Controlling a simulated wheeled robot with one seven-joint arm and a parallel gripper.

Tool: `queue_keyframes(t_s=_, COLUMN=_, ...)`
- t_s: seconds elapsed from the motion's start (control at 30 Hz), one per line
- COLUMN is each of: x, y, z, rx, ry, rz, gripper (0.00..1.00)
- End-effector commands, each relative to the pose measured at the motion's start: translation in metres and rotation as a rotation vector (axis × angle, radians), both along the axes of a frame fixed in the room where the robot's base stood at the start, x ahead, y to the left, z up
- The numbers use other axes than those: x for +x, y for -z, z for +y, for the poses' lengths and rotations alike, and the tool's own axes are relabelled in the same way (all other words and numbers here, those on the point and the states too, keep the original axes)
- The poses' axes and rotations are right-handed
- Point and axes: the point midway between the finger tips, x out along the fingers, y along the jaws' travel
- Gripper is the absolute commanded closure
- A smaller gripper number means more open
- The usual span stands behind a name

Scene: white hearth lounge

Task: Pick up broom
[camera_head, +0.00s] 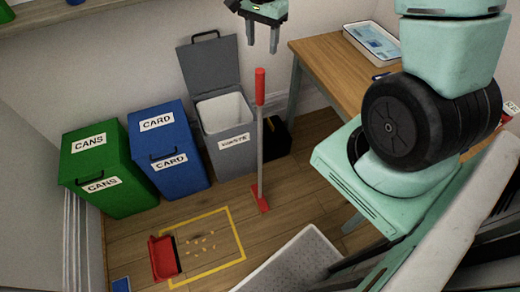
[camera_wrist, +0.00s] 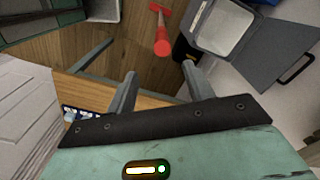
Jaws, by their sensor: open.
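The broom (camera_head: 260,140) stands upright on the wooden floor, with a red grip at the top, a grey shaft and a red foot. It stands in front of the grey waste bin's right side. In the wrist view the broom (camera_wrist: 162,42) shows from above, its red grip end toward me, beyond the fingertips. My gripper (camera_head: 262,46) is open and empty, fingers pointing down, above the broom's top and apart from it. In the wrist view the two fingers of my gripper (camera_wrist: 158,82) are spread, with nothing between them but the table edge and floor behind.
A wooden table (camera_head: 325,62) with a tray (camera_head: 372,44) stands right of the broom. The grey waste bin (camera_head: 228,125) has its lid up. Blue (camera_head: 170,150) and green (camera_head: 108,170) bins stand left. A red dustpan (camera_head: 163,257) lies by a yellow floor outline (camera_head: 237,228) holding crumbs.

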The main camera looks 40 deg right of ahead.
Motion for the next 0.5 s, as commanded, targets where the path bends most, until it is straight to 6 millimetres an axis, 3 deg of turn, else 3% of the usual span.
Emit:
queue_keyframes(t_s=0.3, x=-0.001, y=0.062, z=0.001, rx=0.002, ry=-0.004, rz=0.004, gripper=0.48)
queue_keyframes(t_s=0.5, x=0.000, y=0.080, z=0.001, rx=0.001, ry=-0.003, rz=0.000, gripper=0.48)
